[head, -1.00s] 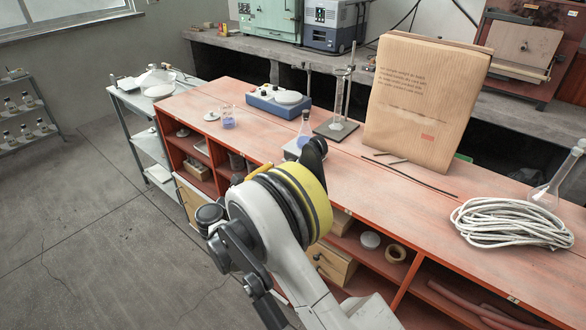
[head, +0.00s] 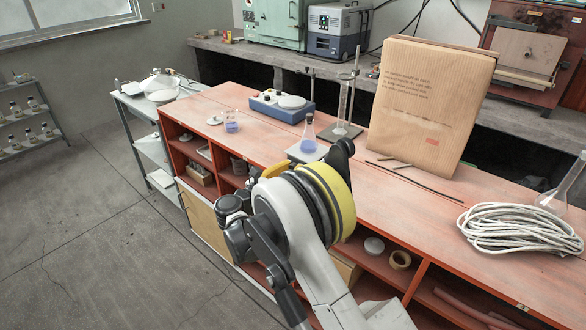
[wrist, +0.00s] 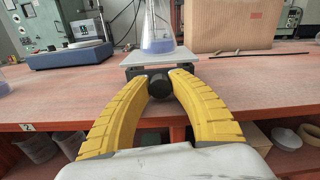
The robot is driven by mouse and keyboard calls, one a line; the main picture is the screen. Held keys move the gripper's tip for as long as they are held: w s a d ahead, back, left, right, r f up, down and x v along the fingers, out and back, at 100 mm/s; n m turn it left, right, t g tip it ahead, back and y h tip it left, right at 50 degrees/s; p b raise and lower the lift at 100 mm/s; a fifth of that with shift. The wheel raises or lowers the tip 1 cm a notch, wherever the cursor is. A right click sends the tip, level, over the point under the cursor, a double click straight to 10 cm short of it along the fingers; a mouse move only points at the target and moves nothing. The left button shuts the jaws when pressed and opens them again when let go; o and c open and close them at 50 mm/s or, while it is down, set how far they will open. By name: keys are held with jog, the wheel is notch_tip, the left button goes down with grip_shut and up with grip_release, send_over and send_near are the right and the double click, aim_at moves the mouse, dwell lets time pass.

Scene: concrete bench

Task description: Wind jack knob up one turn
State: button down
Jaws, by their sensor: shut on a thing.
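The lab jack (wrist: 150,60) stands near the bench's front edge, with a grey top plate and a black knob (wrist: 158,86) facing my gripper. A conical flask (wrist: 158,30) with blue liquid stands upright on the plate. In the head view the flask (head: 308,138) and the plate's left part (head: 294,154) show; my arm hides the knob. My gripper (wrist: 160,80) has two yellow fingers, shut on the knob from both sides in the wrist view. In the head view only a bit of yellow finger shows. The plate sits a little above the bench top.
A blue hotplate-like device (head: 282,106) and a beaker (head: 231,122) stand to the left. A stand with a cylinder (head: 345,110), a brown paper package (head: 428,105), thin dark rods (head: 430,184) and coiled rope (head: 518,228) lie behind and right.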

jog(key=m, duration=0.3)
jog(key=c, duration=1.2)
grip_release()
jog(key=shift+o, duration=0.2)
jog(key=v, duration=1.2)
